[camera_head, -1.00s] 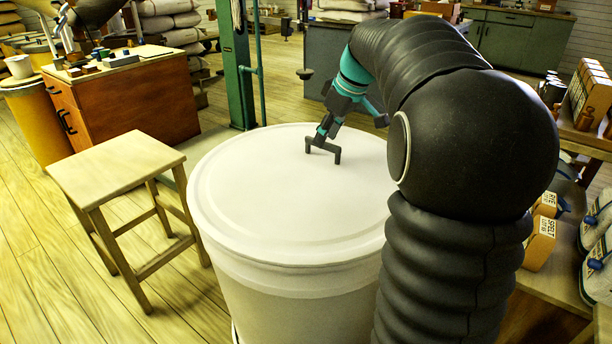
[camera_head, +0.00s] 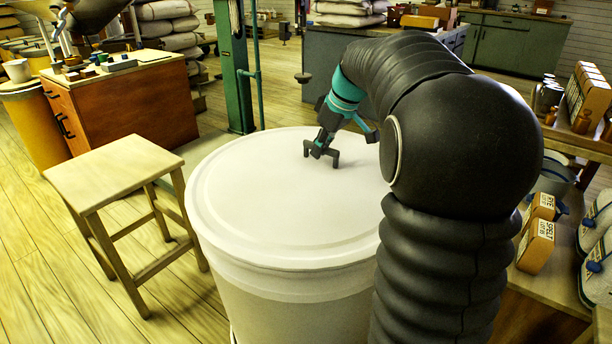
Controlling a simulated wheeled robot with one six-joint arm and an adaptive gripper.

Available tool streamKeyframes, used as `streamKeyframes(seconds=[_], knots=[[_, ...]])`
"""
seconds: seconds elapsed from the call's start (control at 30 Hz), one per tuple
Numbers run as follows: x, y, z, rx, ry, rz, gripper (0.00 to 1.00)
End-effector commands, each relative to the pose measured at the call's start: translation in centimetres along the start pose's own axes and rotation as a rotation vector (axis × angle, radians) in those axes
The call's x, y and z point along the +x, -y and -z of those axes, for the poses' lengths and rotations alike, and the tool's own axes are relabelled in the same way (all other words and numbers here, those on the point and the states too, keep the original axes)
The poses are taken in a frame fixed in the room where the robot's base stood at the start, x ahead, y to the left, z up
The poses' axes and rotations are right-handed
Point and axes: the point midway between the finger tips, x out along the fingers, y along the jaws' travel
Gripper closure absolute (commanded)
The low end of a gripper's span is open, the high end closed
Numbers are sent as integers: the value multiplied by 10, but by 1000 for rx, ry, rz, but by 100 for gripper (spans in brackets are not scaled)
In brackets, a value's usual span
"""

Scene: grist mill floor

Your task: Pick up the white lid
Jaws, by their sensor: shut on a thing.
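The white lid (camera_head: 265,200) is a wide round disc with a raised rim. It lies level on top of a large white tub (camera_head: 300,305), and I see no gap between them. A small dark handle (camera_head: 335,160) stands near the back of the lid's centre. My gripper (camera_head: 320,152) comes down from above and is shut on this handle. The dark fingers and the dark handle blend together, so the exact contact is hard to see. My arm hides the right side of the lid.
A wooden stool (camera_head: 112,170) stands close to the tub on the left. A green post (camera_head: 233,75) rises behind it, with a wooden cabinet (camera_head: 125,105) at the back left. A bench with boxes (camera_head: 540,243) and bags is on the right. Floor at the lower left is clear.

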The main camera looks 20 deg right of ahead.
Motion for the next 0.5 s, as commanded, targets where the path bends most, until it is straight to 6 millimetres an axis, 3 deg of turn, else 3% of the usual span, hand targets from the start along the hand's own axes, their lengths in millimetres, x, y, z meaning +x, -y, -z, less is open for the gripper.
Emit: streamKeyframes(seconds=[0.27, 0.5], knots=[[-8, 0, 4, -1, -3, -3, 100], [-43, -2, 19, -1, -4, -4, 100]])
